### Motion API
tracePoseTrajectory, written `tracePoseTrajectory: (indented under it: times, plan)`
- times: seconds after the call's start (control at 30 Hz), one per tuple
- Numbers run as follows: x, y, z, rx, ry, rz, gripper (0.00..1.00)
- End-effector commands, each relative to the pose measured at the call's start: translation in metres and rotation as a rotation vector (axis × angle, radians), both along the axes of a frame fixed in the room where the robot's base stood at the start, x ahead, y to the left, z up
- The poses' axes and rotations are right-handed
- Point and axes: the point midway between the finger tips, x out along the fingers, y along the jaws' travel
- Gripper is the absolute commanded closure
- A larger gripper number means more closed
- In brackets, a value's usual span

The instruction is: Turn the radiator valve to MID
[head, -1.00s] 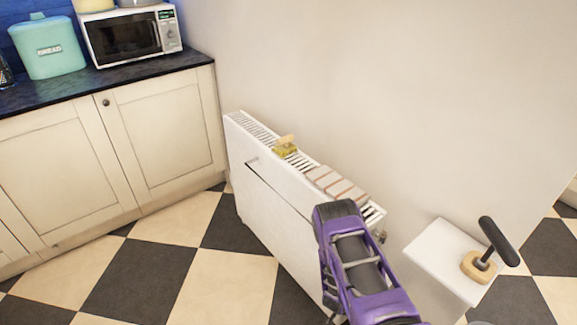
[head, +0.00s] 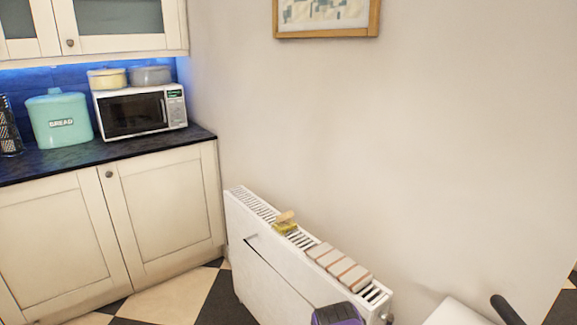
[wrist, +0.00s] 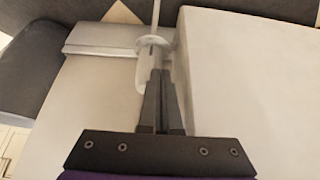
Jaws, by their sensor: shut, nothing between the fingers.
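The white radiator (head: 262,265) stands against the wall in the head view, partly cut off by the lower edge. A small part of its valve fitting (head: 388,318) may show at its right end, but the setting cannot be read. In the wrist view, my gripper (wrist: 161,72) is shut and empty. Its dark fingertips are right at a pale valve fitting (wrist: 152,44) on a thin pipe; whether they touch it I cannot tell. The fingers hide part of the fitting. In the head view my gripper is out of sight, with only a purple piece of my arm at the bottom.
Several pale blocks (head: 338,263) and a yellow sponge-like item with a brush (head: 285,224) lie on top of the radiator. A white shelf (head: 450,313) with a black-handled tool (head: 507,309) is at lower right. Cabinets (head: 160,215) stand left; checkered floor shows between.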

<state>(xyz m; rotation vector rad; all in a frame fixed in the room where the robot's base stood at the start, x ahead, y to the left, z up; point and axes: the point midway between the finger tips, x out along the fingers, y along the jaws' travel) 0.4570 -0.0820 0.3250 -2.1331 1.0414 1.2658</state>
Motion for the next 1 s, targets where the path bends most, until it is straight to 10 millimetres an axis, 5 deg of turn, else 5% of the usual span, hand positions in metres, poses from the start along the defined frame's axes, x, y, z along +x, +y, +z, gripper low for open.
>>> tracePoseTrajectory:
  times: [1.0]
  plan:
    - [-0.0067,-0.0104,0.0002,-0.002,0.0,-0.002,1.0]
